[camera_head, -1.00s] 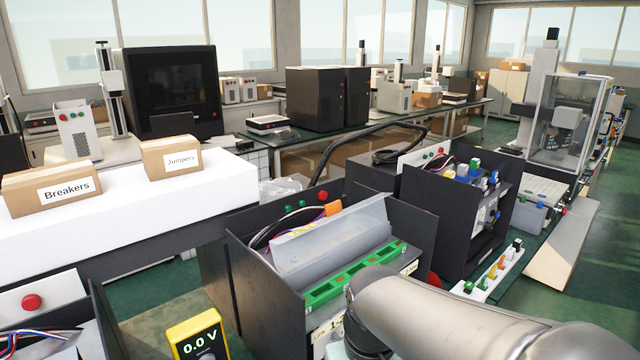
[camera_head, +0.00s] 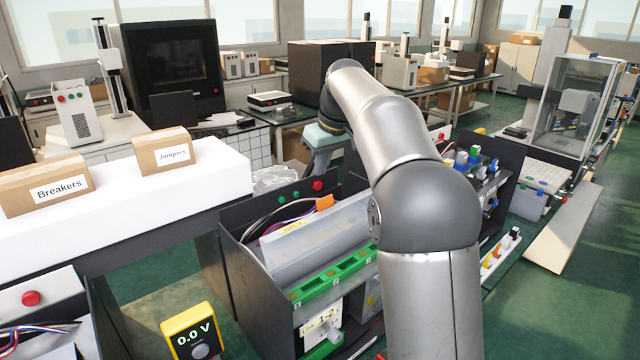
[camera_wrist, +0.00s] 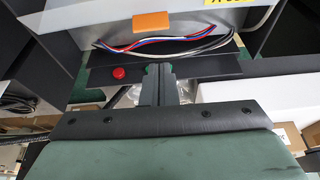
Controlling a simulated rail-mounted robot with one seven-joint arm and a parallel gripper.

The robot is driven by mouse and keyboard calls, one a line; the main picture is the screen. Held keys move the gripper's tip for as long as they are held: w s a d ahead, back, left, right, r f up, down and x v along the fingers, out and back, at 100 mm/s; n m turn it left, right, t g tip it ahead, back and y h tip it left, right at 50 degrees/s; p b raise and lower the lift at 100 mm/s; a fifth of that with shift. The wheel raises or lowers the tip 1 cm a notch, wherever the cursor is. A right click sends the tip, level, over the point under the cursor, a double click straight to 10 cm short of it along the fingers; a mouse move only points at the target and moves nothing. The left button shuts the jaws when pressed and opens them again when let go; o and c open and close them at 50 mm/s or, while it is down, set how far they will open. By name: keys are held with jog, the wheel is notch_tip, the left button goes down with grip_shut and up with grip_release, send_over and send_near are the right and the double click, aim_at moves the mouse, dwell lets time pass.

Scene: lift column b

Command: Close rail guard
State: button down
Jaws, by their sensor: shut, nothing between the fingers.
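The rail guard (camera_head: 320,240) is a grey, partly see-through tilted cover in the dark open-topped cabinet. Its orange tab (camera_head: 324,202) is at the upper back edge. A green rail (camera_head: 335,278) lies uncovered along the guard's front side. In the wrist view the guard (camera_wrist: 110,15) is at the top, with the orange tab (camera_wrist: 151,22) on its edge. My gripper (camera_wrist: 158,72) is shut and empty, apart from the tab, near the cabinet's back panel. In the head view its pale green hand (camera_head: 326,134) shows behind the cabinet; the fingertips are hard to make out.
Coloured wires (camera_wrist: 160,45) run between the tab and the back panel, which carries a red button (camera_wrist: 119,73). A second cabinet (camera_head: 505,160) stands to the right, partly behind my arm. A white bench with boxes (camera_head: 165,152) is at left. A yellow meter (camera_head: 196,332) stands in front.

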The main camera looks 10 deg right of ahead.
jog(key=s+d+p+x, duration=0.1)
jog(key=p+x, duration=0.2)
jog(key=x, duration=0.4)
jog(key=shift+f, duration=0.4)
jog(key=shift+s+d, duration=0.15)
